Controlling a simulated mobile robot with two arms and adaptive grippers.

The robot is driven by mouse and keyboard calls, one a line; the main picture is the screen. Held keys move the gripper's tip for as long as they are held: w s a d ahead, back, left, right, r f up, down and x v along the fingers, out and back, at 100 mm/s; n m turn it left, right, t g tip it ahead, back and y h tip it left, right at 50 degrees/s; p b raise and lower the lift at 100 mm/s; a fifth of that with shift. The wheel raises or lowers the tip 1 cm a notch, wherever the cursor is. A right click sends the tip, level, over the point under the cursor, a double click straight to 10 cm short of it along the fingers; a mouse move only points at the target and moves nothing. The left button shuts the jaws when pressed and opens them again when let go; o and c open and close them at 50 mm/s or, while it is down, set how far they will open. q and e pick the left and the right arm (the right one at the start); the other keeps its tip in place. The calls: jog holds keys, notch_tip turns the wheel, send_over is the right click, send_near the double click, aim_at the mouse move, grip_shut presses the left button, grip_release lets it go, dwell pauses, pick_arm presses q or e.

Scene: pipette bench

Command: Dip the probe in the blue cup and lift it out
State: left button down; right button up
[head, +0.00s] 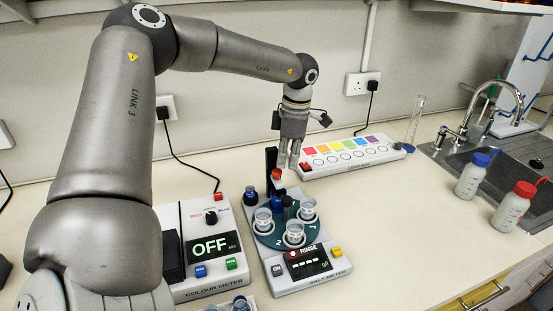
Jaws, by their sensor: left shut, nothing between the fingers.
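My left gripper (288,160) is shut and empty. Its fingers point down just above a small orange-red cap (277,174) by the black post of the salt meter (312,268). The cap appears to top the probe; whether the fingers touch it I cannot tell. Below it is a dark blue piece (277,201), which may be part of the probe or a cup. Several clear cups stand on the meter's round teal plate: one at left (263,219), one at front (294,234), one at right (308,209). Which cup is the blue one is unclear. My right gripper is out of view.
A colour meter (212,270) reading OFF stands left of the salt meter. A long panel with coloured squares (350,152) lies behind at the right. A blue-capped bottle (472,178) and a red-capped bottle (513,207) stand near the sink. The bench between is clear.

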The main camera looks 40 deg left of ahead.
pick_arm(q)
jog(key=shift+w+d+r, duration=0.1)
jog(key=shift+w+d, duration=0.3)
jog(key=shift+d, duration=0.05)
notch_tip(320, 180, up, 12)
jog(key=shift+w+d, duration=0.4)
jog(key=shift+d, duration=0.05)
dwell(0.4)
